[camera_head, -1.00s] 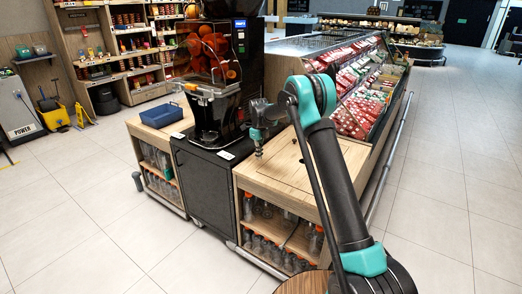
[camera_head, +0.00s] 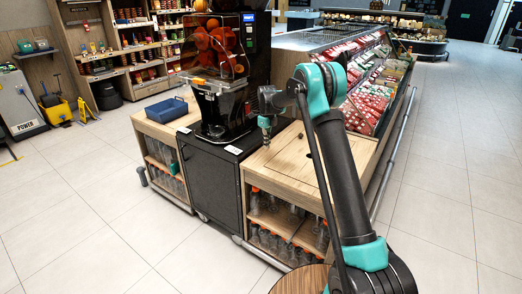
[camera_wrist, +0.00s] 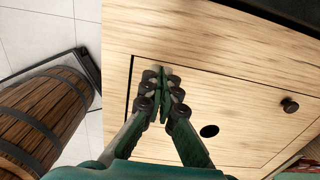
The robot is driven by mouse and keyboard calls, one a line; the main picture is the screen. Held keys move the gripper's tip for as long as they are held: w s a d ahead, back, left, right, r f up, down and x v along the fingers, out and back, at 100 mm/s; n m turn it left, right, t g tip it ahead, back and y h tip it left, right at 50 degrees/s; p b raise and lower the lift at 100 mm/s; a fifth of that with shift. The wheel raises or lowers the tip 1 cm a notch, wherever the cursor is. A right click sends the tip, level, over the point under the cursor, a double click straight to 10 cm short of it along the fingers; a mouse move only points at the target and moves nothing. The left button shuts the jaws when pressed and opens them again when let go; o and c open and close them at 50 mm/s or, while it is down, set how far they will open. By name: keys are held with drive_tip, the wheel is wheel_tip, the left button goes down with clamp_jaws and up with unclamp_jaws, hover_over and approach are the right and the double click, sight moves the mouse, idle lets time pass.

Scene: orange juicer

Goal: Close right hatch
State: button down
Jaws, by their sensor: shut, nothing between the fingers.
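The right hatch (camera_wrist: 235,103) is a light wood panel lying flat in the top of the right cabinet; it also shows in the head view (camera_head: 296,157). A dark seam runs along its edge in the wrist view, and the panel looks level with the surrounding wood. A round dark hole (camera_wrist: 209,130) and a dark knob (camera_wrist: 290,105) show on the wood. My gripper (camera_wrist: 163,73) is shut and empty, its tips over the seam near one corner of the panel. In the head view my gripper (camera_head: 266,142) points down at the cabinet top. I cannot tell whether the tips touch wood.
The orange juicer (camera_head: 217,70) stands on a black cabinet (camera_head: 209,177) left of the hatch. A blue tray (camera_head: 164,111) sits on the left cabinet. A produce display (camera_head: 368,100) is behind right. Bottles (camera_head: 270,240) fill the shelves below. Floor in front is clear.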

drive_tip(key=w+a+r, duration=0.3)
drive_tip(key=a+r, duration=0.3)
drive_tip(key=s+d+r+n+t, duration=0.1)
drive_tip(key=s+d+r+n, duration=0.2)
drive_tip(key=s+d+n, duration=0.5)
drive_tip(key=s+d+r+n+t, duration=0.1)
drive_tip(key=s+d+r+n, duration=0.25)
drive_tip(key=s+d, duration=0.85)
drive_tip(key=s+d+f+n, duration=0.3)
drive_tip(key=s+n, duration=0.1)
drive_tip(key=s, duration=0.5)
drive_tip(key=s+d+f+n+t, duration=0.1)
drive_tip(key=s+d+f+n, duration=0.3)
drive_tip(key=s, duration=0.6)
drive_tip(key=s+d+f+n+t, duration=0.1)
drive_tip(key=s+d+f+n, duration=0.2)
drive_tip(key=s, duration=0.7)
drive_tip(key=shift+s+d+f+n, duration=0.25)
drive_tip(key=shift+f+n, duration=0.2)
drive_tip(key=shift+n, duration=0.3)
